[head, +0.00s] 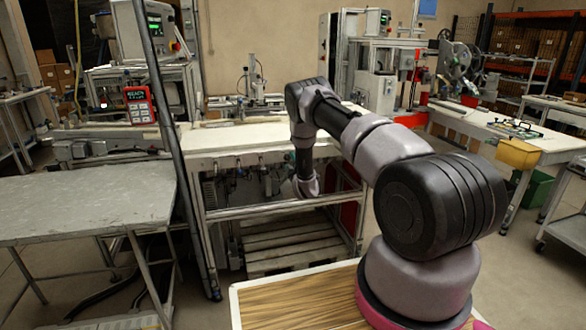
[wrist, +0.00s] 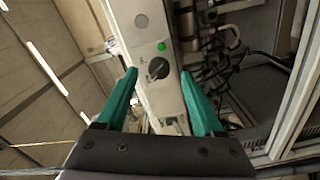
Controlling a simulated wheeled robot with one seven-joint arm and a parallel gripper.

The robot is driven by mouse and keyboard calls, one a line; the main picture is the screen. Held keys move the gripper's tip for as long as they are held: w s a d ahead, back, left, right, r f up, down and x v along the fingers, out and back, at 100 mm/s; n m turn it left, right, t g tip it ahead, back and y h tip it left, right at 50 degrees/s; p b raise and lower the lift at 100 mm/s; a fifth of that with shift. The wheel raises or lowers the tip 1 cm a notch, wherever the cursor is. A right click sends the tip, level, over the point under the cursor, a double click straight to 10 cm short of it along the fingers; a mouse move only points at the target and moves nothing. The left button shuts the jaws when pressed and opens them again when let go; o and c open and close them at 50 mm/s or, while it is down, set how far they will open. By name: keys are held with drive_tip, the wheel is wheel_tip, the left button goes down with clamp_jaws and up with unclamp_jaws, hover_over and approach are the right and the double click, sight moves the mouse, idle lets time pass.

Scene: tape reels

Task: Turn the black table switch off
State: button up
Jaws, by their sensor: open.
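The black table switch (wrist: 157,69) is a rotary knob on a pale panel in the wrist view. Its grip bar sits tilted off the panel's long axis. A small green light (wrist: 161,46) glows just above it. My gripper (wrist: 159,76) is open, with its two green fingers on either side of the switch in the picture and nothing held between them. Whether the fingertips reach the knob's depth, I cannot tell. In the head view my arm hangs in front of the workbench (head: 240,137), and I cannot make out the switch or fingers there.
A round grey disc (wrist: 141,21) sits above the light on the panel. Cables and dark fittings (wrist: 215,50) lie right of the panel, with a metal frame post (wrist: 300,90) beyond. In the head view a grey table (head: 90,205) stands left, and a wooden pallet (head: 285,245) lies under the workbench.

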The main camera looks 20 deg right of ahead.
drive_tip(key=s, duration=0.8)
drive_tip(key=shift+s, duration=0.3)
